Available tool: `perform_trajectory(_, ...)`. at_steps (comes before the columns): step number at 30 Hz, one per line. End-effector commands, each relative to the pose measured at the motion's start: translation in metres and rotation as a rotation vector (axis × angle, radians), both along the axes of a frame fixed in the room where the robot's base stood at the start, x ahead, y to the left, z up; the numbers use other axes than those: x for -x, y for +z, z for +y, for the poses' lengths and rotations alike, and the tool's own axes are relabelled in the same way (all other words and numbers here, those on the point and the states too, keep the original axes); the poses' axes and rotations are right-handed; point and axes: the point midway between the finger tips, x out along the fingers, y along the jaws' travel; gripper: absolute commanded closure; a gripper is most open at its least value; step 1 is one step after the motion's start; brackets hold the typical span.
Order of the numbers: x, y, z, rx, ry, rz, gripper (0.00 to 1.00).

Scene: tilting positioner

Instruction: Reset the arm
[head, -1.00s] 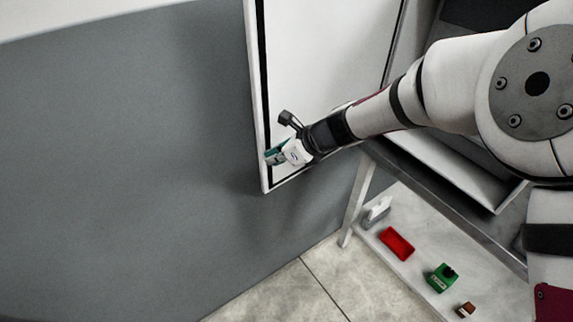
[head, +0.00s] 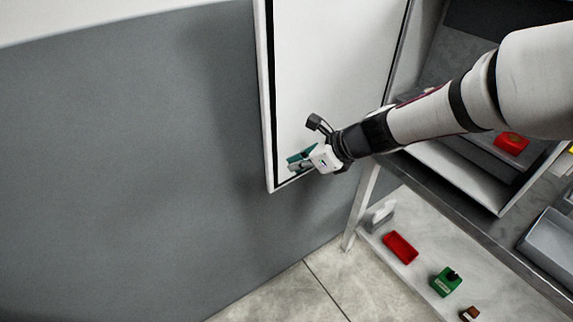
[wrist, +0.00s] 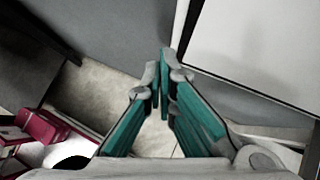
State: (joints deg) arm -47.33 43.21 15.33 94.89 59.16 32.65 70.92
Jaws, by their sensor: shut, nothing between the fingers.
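My gripper (head: 298,162) is in front of the lower part of a white panel with a black border (head: 335,75), which looks like an open door. In the wrist view my gripper (wrist: 164,62) shows its teal fingers shut together with nothing between them. The panel (wrist: 262,45) is at the upper right there. Whether the fingers touch the panel cannot be told. My arm reaches in from the right of the head view.
A grey wall (head: 120,160) fills the left. A low shelf (head: 420,255) holds a red tray (head: 400,247), a green box (head: 446,281) and a small brown block (head: 469,313). A red item (head: 511,143) sits inside the cabinet. Tiled floor (head: 310,285) shows below.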

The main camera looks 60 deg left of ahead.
Motion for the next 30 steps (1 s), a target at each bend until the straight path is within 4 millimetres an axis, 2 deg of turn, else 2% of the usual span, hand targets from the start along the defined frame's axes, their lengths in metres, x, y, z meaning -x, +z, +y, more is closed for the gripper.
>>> perform_trajectory(3,-0.003,0.018,-0.017,-0.003,0.0,-0.002,1.0)
perform_trajectory(10,-0.004,0.039,-0.038,-0.001,0.0,0.0,1.0)
perform_trajectory(24,-0.006,0.047,-0.046,-0.002,0.004,-0.008,1.0)
perform_trajectory(26,-0.016,0.055,-0.056,-0.009,0.017,-0.046,1.0)
perform_trajectory(29,-0.039,0.075,-0.086,-0.02,0.062,-0.155,1.0)
perform_trajectory(30,-0.05,0.085,-0.103,-0.023,0.086,-0.211,1.0)
